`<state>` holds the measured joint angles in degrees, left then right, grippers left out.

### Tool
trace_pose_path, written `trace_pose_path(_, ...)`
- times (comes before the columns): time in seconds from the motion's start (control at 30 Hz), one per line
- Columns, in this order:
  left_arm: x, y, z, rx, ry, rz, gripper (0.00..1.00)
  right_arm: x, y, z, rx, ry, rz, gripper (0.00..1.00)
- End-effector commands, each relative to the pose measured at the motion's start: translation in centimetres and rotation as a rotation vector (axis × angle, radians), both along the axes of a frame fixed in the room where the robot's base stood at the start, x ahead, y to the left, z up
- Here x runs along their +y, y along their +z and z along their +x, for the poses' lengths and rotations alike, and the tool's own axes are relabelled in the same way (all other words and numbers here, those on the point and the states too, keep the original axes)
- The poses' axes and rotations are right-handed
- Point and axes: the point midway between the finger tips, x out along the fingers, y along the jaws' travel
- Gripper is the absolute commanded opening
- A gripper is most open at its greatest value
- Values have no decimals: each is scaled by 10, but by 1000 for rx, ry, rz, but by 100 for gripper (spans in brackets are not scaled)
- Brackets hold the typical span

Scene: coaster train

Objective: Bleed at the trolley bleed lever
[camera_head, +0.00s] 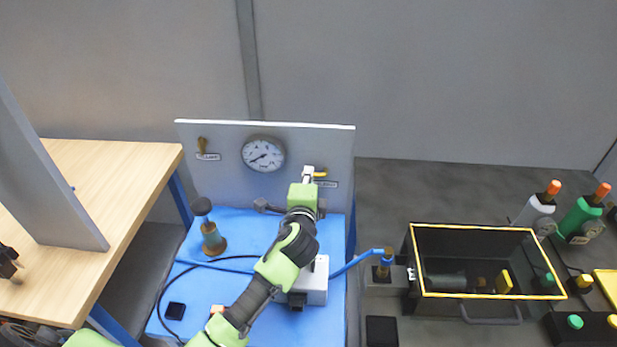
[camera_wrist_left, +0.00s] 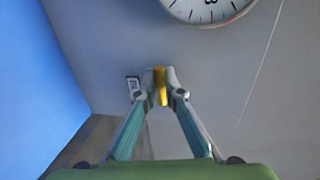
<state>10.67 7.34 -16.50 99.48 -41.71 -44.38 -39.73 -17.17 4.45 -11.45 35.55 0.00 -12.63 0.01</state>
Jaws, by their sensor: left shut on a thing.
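The trolley's grey upright panel (camera_head: 225,185) carries a round white gauge (camera_head: 263,154) with a dark needle; the gauge's lower rim (camera_wrist_left: 210,12) shows at the top of the left wrist view. A small yellow-brass lever (camera_head: 320,174) sits on the panel's right side, above a label. My left gripper (camera_head: 309,174) is at this lever. In the left wrist view, its fingertips (camera_wrist_left: 161,84) are closed on the yellow lever (camera_wrist_left: 160,88), with a label (camera_wrist_left: 133,85) beside it. A second brass lever (camera_head: 202,145) is at the panel's left. My right gripper is not in view.
The blue trolley top (camera_head: 235,225) holds a brass-based fitting (camera_head: 211,238), a grey box (camera_head: 315,285) and a black cable. A wooden table (camera_head: 120,180) stands left. A yellow-rimmed black crate (camera_head: 480,295) and bottles (camera_head: 580,215) stand right.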

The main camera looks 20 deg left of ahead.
Motion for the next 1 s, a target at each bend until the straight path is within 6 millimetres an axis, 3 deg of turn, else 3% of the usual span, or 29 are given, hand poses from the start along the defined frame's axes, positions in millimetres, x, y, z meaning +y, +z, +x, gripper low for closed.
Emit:
trace_pose_path(0.47, 0, -2, 0, -1, 0, -16, 0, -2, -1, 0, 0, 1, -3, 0)
trace_pose_path(0.5, 0, -2, 0, -1, 0, -16, 14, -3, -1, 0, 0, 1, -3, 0)
trace_pose_path(0.57, 0, -2, 0, -1, 0, -16, 25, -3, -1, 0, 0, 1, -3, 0)
trace_pose_path(1.0, -2, 0, -6, -3, 0, -13, 25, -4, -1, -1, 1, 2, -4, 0)
